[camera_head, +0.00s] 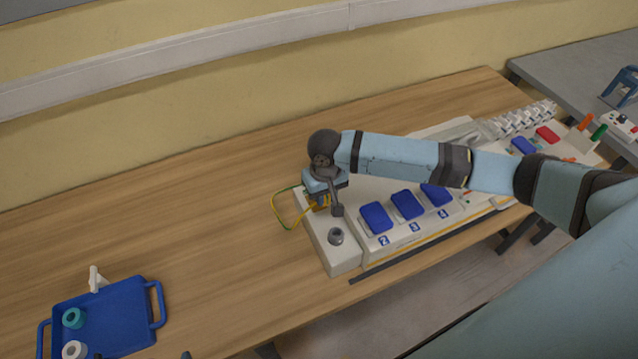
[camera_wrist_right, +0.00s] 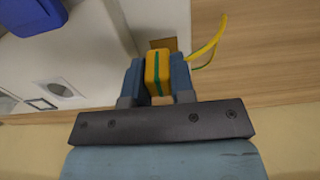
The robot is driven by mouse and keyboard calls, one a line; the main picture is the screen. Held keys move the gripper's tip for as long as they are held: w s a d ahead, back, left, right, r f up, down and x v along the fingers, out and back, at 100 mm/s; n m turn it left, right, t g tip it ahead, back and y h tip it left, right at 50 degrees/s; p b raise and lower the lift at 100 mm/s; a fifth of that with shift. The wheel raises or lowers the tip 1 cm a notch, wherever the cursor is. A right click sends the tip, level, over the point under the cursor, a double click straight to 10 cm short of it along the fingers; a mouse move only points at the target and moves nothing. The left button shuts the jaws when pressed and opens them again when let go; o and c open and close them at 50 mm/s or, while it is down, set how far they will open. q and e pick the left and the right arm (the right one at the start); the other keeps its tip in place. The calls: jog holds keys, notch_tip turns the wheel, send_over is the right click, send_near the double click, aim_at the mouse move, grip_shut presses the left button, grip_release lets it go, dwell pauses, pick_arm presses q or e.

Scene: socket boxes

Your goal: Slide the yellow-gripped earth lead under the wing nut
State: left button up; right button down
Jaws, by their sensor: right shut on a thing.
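My right gripper (camera_head: 322,203) is at the left end of the white socket board (camera_head: 346,258). In the right wrist view its two fingers (camera_wrist_right: 158,82) are shut on the yellow grip (camera_wrist_right: 152,70) with a green stripe. The yellow-green lead (camera_head: 277,215) loops out to the left of the gripper over the table; part of it also shows in the wrist view (camera_wrist_right: 207,45).
Blue socket covers (camera_head: 376,217) numbered 2, 3 and 4 sit along the board, under my right arm. A blue tray (camera_head: 112,314) with teal and white rings lies at the lower left. The wooden table (camera_head: 160,225) between is clear. A grey table (camera_head: 570,70) stands at right.

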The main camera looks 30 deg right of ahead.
aim_at(325, 219)
jog(key=shift+s+f, duration=0.25)
jog(key=shift+f, duration=0.3)
notch_tip(325, 219, down, 5)
jog(key=b, duration=0.4)
jog(key=shift+w+r, duration=0.1)
jog(key=shift+f+b, duration=0.35)
jog(key=shift+b, duration=0.15)
pick_arm(q)
jog(key=f, duration=0.4)
jog(key=shift+s+d+m, duration=0.15)
jog(key=shift+d+m, duration=0.15)
jog(key=shift+d, duration=0.1)
jog(key=shift+s, duration=0.1)
jog(key=shift+r, duration=0.15)
pick_arm(e)
jog(key=shift+f+p, duration=0.2)
jog(key=shift+p, duration=0.2)
pick_arm(q)
jog(key=shift+r, duration=0.25)
pick_arm(e)
jog(key=shift+f, duration=0.15)
